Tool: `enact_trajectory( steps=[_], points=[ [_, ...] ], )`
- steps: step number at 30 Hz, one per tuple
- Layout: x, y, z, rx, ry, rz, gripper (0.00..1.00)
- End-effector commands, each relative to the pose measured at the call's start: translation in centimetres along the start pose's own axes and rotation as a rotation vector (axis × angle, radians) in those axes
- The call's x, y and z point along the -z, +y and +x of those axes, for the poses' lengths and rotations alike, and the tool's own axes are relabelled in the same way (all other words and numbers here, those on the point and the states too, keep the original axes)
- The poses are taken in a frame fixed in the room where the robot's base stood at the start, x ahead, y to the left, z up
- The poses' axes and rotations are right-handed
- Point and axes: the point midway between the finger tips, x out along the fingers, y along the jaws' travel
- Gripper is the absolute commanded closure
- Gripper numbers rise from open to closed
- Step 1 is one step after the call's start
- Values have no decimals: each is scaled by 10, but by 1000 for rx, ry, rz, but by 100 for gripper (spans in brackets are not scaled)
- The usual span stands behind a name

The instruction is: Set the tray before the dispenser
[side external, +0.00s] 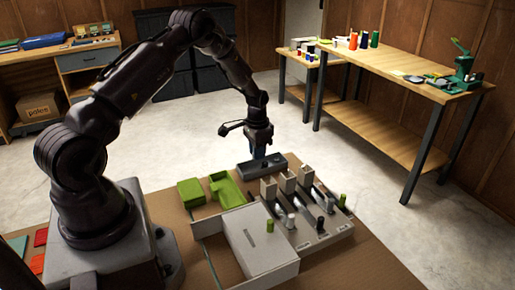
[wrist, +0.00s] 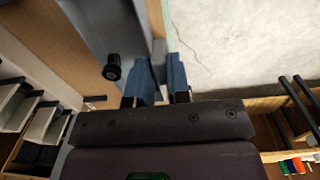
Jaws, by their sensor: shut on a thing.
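The dark grey tray (side external: 279,160) lies at the far edge of the brown work surface, with a small black knob-like piece on it. It also shows in the wrist view (wrist: 95,25), with the black piece (wrist: 112,68) standing up. My gripper (side external: 260,153) points down over the tray. In the wrist view its blue fingers (wrist: 160,85) are shut on a grey part at the tray's side; the exact contact is partly hidden. The dispenser (side external: 318,215), a grey rack with several sloped lanes and beige blocks, stands just nearer the camera than the tray.
A green box (side external: 191,192) and a green cut-out piece (side external: 228,190) lie left of the dispenser. Wooden benches (side external: 400,75) stand beyond the open floor.

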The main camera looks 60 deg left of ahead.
Motion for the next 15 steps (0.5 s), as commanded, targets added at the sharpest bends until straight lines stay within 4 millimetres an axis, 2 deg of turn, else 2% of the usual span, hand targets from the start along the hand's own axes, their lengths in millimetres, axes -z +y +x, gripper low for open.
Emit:
enact_trajectory(
  steps=[5,6,9,10,15],
  points=[
    [0,0,0,0,1,0,98],
    [0,0,0,0,1,0,81],
    [0,0,0,0,1,0,58],
    [0,0,0,0,1,0,53],
    [0,0,0,0,1,0,53]
  ],
)
